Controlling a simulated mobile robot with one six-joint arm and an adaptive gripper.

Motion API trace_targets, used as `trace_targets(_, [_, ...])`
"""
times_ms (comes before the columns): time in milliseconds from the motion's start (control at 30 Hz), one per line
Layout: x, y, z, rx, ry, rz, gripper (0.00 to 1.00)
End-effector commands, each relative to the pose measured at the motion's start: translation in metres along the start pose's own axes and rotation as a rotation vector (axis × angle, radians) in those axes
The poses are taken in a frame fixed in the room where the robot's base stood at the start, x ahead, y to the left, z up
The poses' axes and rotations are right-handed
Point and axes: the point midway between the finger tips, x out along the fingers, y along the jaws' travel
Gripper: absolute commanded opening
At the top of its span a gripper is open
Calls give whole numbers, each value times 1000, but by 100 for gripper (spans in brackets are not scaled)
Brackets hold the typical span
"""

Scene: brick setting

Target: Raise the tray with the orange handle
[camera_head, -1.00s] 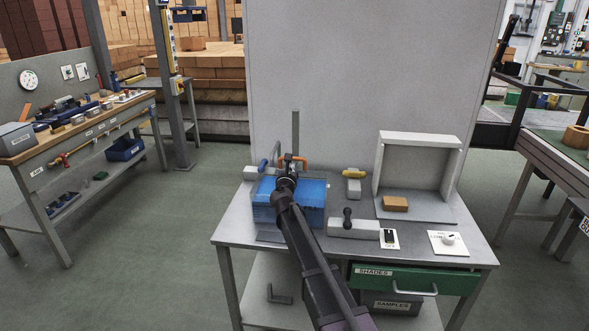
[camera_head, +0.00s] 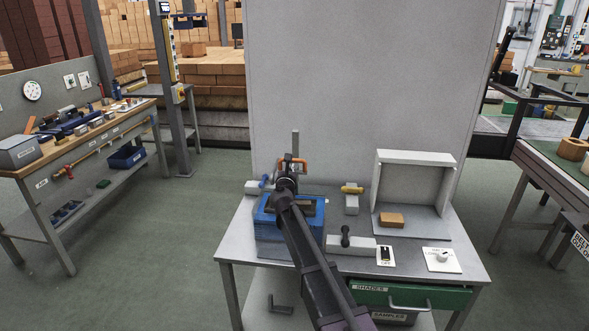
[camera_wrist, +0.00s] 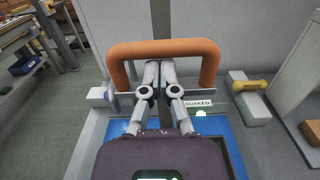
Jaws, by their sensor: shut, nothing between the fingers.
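The orange handle (camera_wrist: 165,48) is a wide arch in the wrist view. It also shows behind my wrist in the head view (camera_head: 303,162). It joins a grey crosspiece at the back of the blue box (camera_head: 272,232), beside a label reading "SOAKED" (camera_wrist: 199,103). My gripper (camera_wrist: 161,66) is shut with nothing in it. Its fingers point into the arch below the top bar; I cannot tell whether they touch it. A brownish area (camera_head: 308,207) shows inside the box rim, partly hidden by my arm. The tray body is mostly hidden.
A grey post (camera_head: 295,143) stands behind the handle. To the right are a yellow-handled block (camera_head: 352,190), a black-knobbed block (camera_head: 350,243), a switch plate (camera_head: 385,256) and an open white booth (camera_head: 415,165) with a brick (camera_head: 391,220). A tall grey panel (camera_head: 370,80) stands behind.

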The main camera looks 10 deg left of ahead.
Motion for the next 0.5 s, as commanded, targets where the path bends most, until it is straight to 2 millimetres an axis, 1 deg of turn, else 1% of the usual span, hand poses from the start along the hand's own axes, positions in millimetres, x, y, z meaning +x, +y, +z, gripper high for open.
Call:
trace_targets(33, [1, 0, 10, -2, -1, 0, 0])
trace_targets(300, [2, 1, 32, -1, -1, 0, 0])
trace_targets(500, [2, 1, 39, -1, 0, 0, 0])
